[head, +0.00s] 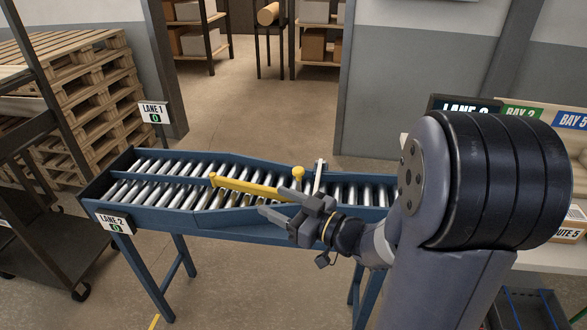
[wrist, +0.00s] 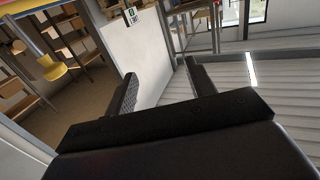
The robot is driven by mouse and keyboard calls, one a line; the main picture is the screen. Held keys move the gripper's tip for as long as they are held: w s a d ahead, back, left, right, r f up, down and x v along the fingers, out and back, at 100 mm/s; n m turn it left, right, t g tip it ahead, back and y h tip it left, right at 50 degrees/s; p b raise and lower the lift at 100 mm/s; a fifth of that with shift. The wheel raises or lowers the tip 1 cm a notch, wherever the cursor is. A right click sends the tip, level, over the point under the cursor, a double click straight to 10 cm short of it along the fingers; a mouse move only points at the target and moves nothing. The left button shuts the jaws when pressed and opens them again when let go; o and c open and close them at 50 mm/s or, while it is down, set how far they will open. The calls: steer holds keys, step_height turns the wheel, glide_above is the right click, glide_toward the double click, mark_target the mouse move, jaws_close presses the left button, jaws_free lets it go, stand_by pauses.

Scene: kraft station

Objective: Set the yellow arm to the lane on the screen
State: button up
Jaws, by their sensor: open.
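The yellow arm (head: 245,186) lies across the rollers of the blue conveyor (head: 255,228), its left end near the middle of the bed. A yellow knob (head: 298,172) stands near its right end. My gripper (head: 272,202) is open and empty, just in front of the arm's right part; I cannot tell whether they touch. The dark screen (head: 463,106) starts with "LANE"; my arm hides its lower part, and the digit looks like a 2. The wrist view shows both gripper fingers (wrist: 163,82) apart, with no yellow arm between them.
A "LANE 1" sign (head: 153,112) stands at the conveyor's far left, a "LANE 2" sign (head: 114,223) at its near left. Pallets (head: 75,90) and a dark cart (head: 40,215) stand at left.

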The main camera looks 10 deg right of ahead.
steer(key=shift+c, duration=0.3)
steer(key=shift+c, duration=0.8)
steer(key=shift+s+d+r+n+h, duration=0.1)
steer(key=shift+d+n+h, duration=0.3)
steer(key=shift+d+n, duration=0.1)
steer(key=shift+c, duration=1.4)
steer(key=d+n+h, duration=0.1)
steer(key=n, duration=0.1)
steer(key=s+d+n+t+h+p, duration=0.1)
steer(key=n, duration=0.1)
steer(key=shift+d, duration=0.4)
steer(key=c, duration=0.6)
steer(key=d+n+h, duration=0.1)
steer(key=s+d+n+h, duration=0.1)
steer(key=d+n+t, duration=0.1)
steer(key=n, duration=0.1)
steer(key=shift+s+h+p, duration=0.25)
steer(key=shift+h+p, duration=0.15)
jaws_close()
steer(key=n, duration=0.1)
steer(key=d+n+h, duration=0.1)
steer(key=s+n, duration=0.1)
steer(key=shift+s+d+f+h, duration=0.1)
steer(key=shift+d+f+h, duration=0.15)
steer(key=shift+d+h, duration=0.1)
